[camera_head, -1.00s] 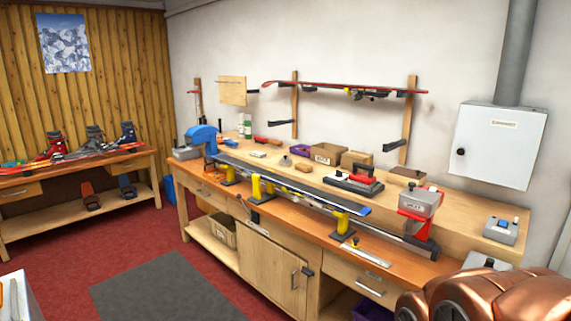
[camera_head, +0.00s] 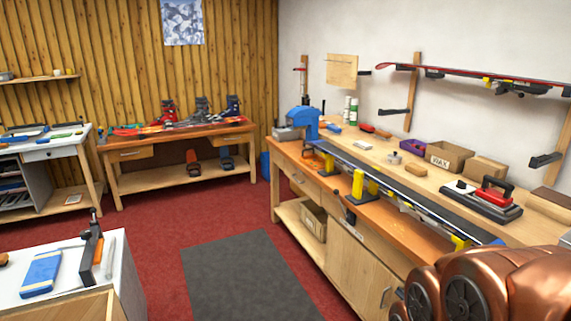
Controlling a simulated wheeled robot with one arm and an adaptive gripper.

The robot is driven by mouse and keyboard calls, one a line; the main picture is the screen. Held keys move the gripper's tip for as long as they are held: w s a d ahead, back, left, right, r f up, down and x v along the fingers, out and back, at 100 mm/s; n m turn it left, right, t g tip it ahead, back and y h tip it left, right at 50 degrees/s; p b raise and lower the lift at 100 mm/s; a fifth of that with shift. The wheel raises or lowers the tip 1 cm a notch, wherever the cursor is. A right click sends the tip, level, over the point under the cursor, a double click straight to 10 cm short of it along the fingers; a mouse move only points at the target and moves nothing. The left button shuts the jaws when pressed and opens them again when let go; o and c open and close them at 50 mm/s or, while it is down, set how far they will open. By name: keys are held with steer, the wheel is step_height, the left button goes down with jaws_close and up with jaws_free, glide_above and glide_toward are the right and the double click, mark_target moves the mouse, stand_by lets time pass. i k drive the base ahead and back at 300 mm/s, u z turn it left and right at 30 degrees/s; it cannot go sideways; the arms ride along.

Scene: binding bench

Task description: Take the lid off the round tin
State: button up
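A small round silvery thing with a knob on top (camera_head: 394,158) stands on the long workbench, left of the wax box. It may be the round tin with its lid on, but it is too small to tell. My gripper is not in view. Only copper-coloured parts of my arm show at the lower right, in front of the bench's near end.
The long workbench (camera_head: 400,238) runs along the right wall, with a ski clamped along it. It also bears a wax box (camera_head: 449,157) and a red-handled iron (camera_head: 493,193). A white-topped cabinet (camera_head: 72,285) stands at the near left. Red floor and a grey mat (camera_head: 245,275) are clear.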

mark_target(394, 156)
steer(key=u, duration=0.35)
steer(key=i, duration=1.8)
steer(key=z, duration=0.65)
steer(key=i, duration=1.7)
steer(key=z, duration=0.75)
